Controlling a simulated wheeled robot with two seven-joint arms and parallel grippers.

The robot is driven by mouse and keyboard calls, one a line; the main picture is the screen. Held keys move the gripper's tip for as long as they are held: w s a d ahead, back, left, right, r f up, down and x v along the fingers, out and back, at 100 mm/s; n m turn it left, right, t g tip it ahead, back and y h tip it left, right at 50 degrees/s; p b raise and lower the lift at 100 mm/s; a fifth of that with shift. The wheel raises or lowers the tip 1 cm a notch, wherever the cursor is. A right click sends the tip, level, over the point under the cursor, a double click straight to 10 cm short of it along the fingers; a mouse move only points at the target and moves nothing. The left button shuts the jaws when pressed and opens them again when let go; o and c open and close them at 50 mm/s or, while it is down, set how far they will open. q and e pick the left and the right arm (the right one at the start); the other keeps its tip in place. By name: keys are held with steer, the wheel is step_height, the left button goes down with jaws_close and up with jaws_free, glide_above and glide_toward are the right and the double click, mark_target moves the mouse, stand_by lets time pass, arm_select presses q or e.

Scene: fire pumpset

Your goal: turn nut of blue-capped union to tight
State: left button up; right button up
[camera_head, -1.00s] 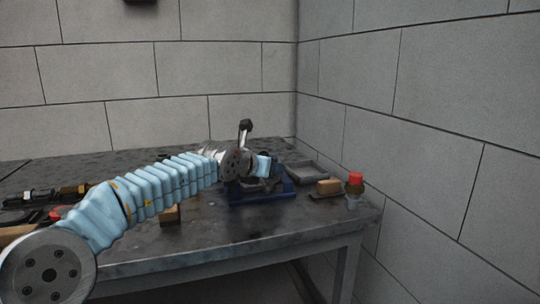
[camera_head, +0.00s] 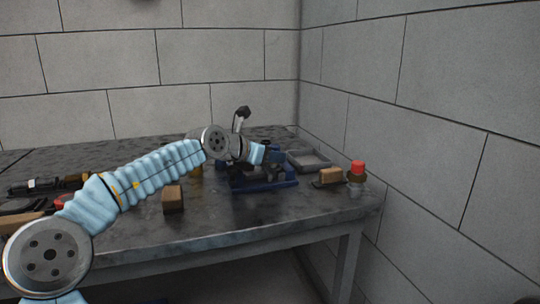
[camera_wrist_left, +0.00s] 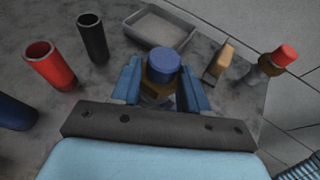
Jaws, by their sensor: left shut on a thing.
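The blue-capped union shows in the left wrist view, with its round blue cap (camera_wrist_left: 163,64) on top and a brass-coloured nut (camera_wrist_left: 154,90) below. My left gripper (camera_wrist_left: 160,78) has its two blue fingers on either side of the union and is shut on the nut. In the head view my left arm reaches over the table from the left, and its wrist and the blue stand (camera_head: 262,183) hide the union. My right gripper is in neither view now.
A red-capped fitting (camera_head: 357,170) stands near the table's right edge beside a tan block (camera_head: 330,175). A grey tray (camera_head: 308,161) lies behind. Another tan block (camera_head: 173,198) stands nearer. Red (camera_wrist_left: 50,64) and black (camera_wrist_left: 93,38) cylinders stand left in the wrist view.

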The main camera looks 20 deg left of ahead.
arm_select(q)
steer(key=o, duration=1.1)
steer(key=shift+c, duration=0.2)
step_height(320, 180, up, 2)
steer(key=shift+w+r, duration=0.1)
steer(key=shift+r, duration=0.1)
steer(key=s+d+r+b, duration=0.4)
steer(key=s+r, duration=0.6)
steer(key=s, duration=0.3)
steer(key=shift+s+r, duration=0.25)
steer(key=shift+d+f, duration=0.1)
